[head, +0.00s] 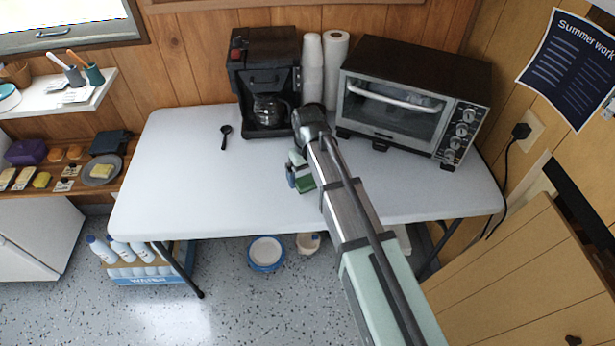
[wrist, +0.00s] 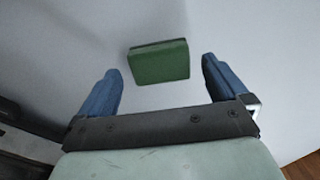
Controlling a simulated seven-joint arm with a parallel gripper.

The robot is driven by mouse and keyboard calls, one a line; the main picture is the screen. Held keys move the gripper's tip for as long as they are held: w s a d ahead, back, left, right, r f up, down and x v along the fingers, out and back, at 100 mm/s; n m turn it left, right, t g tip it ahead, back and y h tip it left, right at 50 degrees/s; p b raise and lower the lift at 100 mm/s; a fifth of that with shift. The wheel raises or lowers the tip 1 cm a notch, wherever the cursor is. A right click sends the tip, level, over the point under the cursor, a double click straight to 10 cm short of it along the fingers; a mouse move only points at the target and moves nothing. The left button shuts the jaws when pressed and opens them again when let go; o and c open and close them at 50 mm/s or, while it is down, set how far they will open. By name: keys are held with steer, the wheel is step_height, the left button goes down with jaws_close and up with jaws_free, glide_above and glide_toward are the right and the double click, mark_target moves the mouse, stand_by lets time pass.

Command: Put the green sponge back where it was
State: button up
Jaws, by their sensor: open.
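The green sponge (wrist: 160,62) lies on the white table (head: 190,170). In the wrist view it sits between and slightly beyond the fingertips of my gripper (wrist: 159,76), with a gap on each side. My gripper is open, with its blue fingers apart and nothing held. In the head view my gripper (head: 298,180) is low over the middle of the table, and the sponge (head: 306,187) shows only in part beside the fingers. Whether the fingertips touch the table I cannot tell.
A coffee maker (head: 265,80), stacked white cups (head: 312,65), a paper roll (head: 334,60) and a toaster oven (head: 410,95) line the table's back. A black scoop (head: 226,135) lies at left. A wooden shelf (head: 125,165) with small items stands further left. The table's left half is mostly clear.

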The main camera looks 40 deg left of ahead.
mark_target(308, 180)
step_height(308, 180, up, 11)
steer(key=shift+f, duration=0.2)
stand_by(0.3)
stand_by(0.4)
steer(key=d+f+m+g+y, duration=0.15)
steer(key=d+f, duration=0.25)
steer(key=d, duration=0.4)
steer(key=d+f+m, duration=0.3)
steer(key=d+f, duration=0.1)
steer(key=d, duration=0.3)
steer(key=d+f+m+g, duration=0.15)
steer(key=d+f, duration=0.25)
steer(key=d, duration=0.4)
steer(key=d+f+m+h, duration=0.1)
steer(key=d+f+m, duration=0.3)
steer(key=d+f, duration=1.3)
steer(key=s+d+f+m+g, duration=0.3)
steer(key=s+d+f, duration=1.5)
steer(key=s, duration=0.1)
steer(key=shift+s+d+m+g, duration=0.3)
steer(key=shift+g, duration=0.1)
